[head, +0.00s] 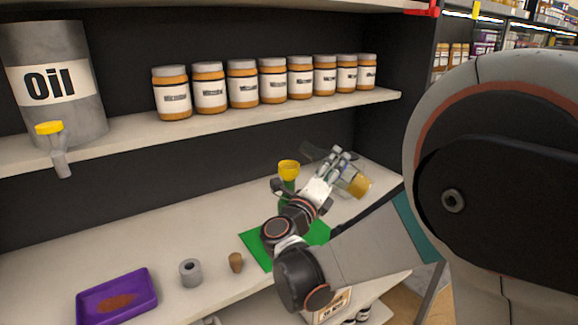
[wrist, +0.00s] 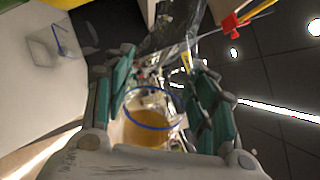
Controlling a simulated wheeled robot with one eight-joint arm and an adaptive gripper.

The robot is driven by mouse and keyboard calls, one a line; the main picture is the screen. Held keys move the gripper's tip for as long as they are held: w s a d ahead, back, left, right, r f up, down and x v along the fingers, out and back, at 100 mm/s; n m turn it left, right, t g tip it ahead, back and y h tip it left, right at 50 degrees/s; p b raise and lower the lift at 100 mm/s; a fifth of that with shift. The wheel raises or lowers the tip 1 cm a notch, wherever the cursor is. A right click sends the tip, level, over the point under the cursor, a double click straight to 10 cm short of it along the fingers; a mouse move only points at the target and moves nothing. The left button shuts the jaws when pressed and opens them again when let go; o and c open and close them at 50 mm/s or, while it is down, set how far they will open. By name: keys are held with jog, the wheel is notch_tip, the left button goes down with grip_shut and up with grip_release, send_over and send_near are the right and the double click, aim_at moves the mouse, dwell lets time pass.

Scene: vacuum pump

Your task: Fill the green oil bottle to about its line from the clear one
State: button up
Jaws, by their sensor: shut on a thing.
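My gripper (head: 338,170) is shut on the clear bottle (head: 357,184), above the right part of the shelf. Amber oil shows at the bottle's lower right end, and the bottle looks strongly tilted. In the wrist view the clear bottle (wrist: 150,122) sits between my fingers, with amber oil and a blue line around it. The green oil bottle (head: 286,188) stands just left of my gripper, partly hidden by my wrist. A yellow funnel (head: 288,168) is on its top. I cannot see the green bottle's line or level, or whether oil flows.
A green mat (head: 257,250) lies under my arm. A cork (head: 236,262), a grey ring (head: 190,272) and a purple tray (head: 117,298) are along the front left. Several jars (head: 243,84) and an oil drum (head: 55,85) with a yellow-topped tap (head: 50,128) stand on the upper shelf.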

jog(key=shift+d+f+n, duration=0.1)
jog(key=shift+f+n, duration=0.05)
jog(key=shift+n, duration=0.15)
jog(key=shift+s+d+r+n+t+y+p, duration=0.15)
jog(key=shift+r+n+t+y+p, duration=0.35)
jog(key=shift+n, duration=0.6)
dwell(1.7)
jog(key=shift+a+r+n, duration=0.3)
jog(key=shift+r+n, duration=0.2)
jog(key=shift+n, duration=0.1)
dwell(0.9)
